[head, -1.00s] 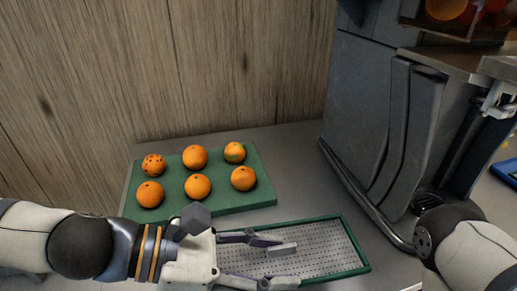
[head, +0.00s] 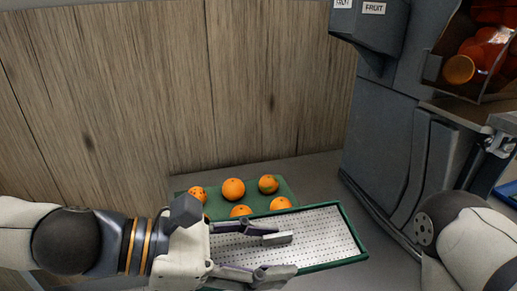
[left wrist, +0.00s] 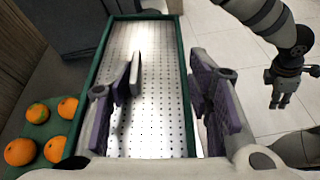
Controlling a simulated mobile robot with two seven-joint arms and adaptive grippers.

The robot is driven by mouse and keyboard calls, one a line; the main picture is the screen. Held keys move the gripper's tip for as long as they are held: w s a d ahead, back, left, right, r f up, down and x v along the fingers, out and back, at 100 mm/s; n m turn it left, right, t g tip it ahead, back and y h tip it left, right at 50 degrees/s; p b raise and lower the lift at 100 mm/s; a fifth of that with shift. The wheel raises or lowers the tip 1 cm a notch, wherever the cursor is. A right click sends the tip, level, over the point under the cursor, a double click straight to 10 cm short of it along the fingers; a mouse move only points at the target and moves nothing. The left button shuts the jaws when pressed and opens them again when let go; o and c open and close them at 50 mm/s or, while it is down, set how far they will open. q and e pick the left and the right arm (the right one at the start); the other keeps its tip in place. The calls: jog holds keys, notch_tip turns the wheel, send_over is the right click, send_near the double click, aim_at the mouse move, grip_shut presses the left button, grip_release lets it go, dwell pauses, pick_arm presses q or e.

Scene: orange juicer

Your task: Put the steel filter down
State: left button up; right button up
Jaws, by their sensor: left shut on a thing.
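The steel filter is a long perforated metal plate (head: 325,225) in a green frame, with a small grey handle block on it. My left gripper (head: 270,254) is shut on the filter, its fingers at the filter's near left part. The filter appears held above the counter, overlapping the front of the orange tray in the head view. In the left wrist view the filter (left wrist: 150,45) stretches away between and beyond the fingers (left wrist: 165,95). My right gripper (left wrist: 282,92) shows small and dark at the right of that view; its jaw opening is unclear.
A green tray (head: 287,193) with several oranges (head: 233,189) stands on the grey counter (head: 318,172) against the wood wall. The grey juicer (head: 385,150) stands at the right, with a fruit bin (head: 480,50) above. Bare counter shows between tray and juicer.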

pick_arm(q)
jog(key=r, duration=0.3)
jog(key=shift+a+r, duration=0.2)
jog(key=shift+a, duration=0.05)
jog(key=w+a+f+n+t+y, duration=0.1)
jog(key=a+f+t, duration=0.1)
jog(key=a+f, duration=0.3)
jog(key=a+f+n+t+y, duration=0.1)
jog(key=a+f, duration=0.3)
jog(key=a, duration=0.9)
jog(key=shift+w+f+n+t, duration=0.35)
jog(key=shift+f+n+t, duration=0.05)
jog(key=shift+n+t, duration=0.4)
